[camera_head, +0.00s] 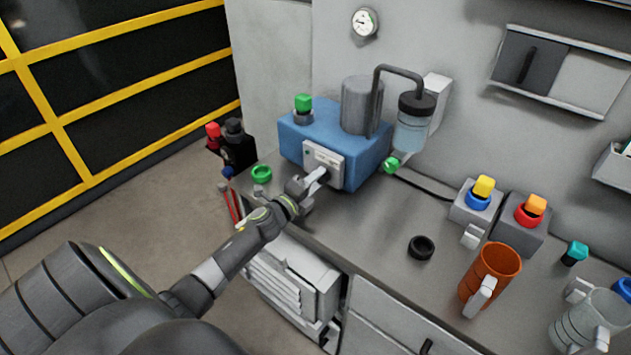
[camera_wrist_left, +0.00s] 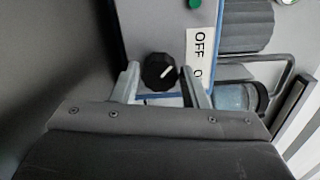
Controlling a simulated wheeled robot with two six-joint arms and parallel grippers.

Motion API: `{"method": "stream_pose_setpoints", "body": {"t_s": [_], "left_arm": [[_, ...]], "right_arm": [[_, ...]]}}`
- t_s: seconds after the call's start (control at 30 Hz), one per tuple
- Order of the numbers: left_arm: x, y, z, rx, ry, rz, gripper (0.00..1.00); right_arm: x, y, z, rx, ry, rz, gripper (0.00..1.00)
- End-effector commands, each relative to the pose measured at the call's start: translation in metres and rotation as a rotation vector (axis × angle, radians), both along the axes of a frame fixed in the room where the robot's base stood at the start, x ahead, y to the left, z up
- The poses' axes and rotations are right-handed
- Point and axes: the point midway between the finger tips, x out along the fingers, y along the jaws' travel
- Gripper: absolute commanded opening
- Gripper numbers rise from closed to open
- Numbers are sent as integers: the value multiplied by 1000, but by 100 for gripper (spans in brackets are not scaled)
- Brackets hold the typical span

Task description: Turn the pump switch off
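The blue pump (camera_head: 355,152) stands on the bench, with a pale label plate (camera_head: 323,158) on its front. In the left wrist view its switch is a round black knob (camera_wrist_left: 160,72) with a white pointer line aimed to the upper right. My left gripper (camera_head: 318,179) is at the pump's front, below the plate. In the left wrist view its fingers (camera_wrist_left: 160,88) are spread, one on each side of the knob, with gaps showing. My right gripper is not in view.
A green ring (camera_head: 261,174) lies left of my left gripper. A black ring (camera_head: 421,247), an orange mug (camera_head: 490,275) and a clear jug (camera_head: 588,322) stand to the right. A bottle (camera_head: 411,130) with a bent pipe is beside the pump. The bench middle is mostly clear.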

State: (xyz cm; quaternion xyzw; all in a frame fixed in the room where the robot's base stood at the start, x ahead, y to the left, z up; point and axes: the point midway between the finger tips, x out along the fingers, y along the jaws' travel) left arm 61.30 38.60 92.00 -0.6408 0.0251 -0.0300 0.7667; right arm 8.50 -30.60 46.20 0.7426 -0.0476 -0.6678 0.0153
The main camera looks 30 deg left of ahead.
Motion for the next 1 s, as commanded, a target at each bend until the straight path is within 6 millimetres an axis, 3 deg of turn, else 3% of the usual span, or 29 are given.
{"method": "stream_pose_setpoints", "body": {"t_s": [0.13, 0.53, 1.0], "left_arm": [[0, 0, 0, 1, 1, 0, 57], [-9, 1, -2, 3, 2, 1, 57], [-91, 7, -5, 4, 2, -2, 57]], "right_arm": [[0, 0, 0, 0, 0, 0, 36], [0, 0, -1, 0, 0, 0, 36], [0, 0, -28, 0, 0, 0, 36]]}}
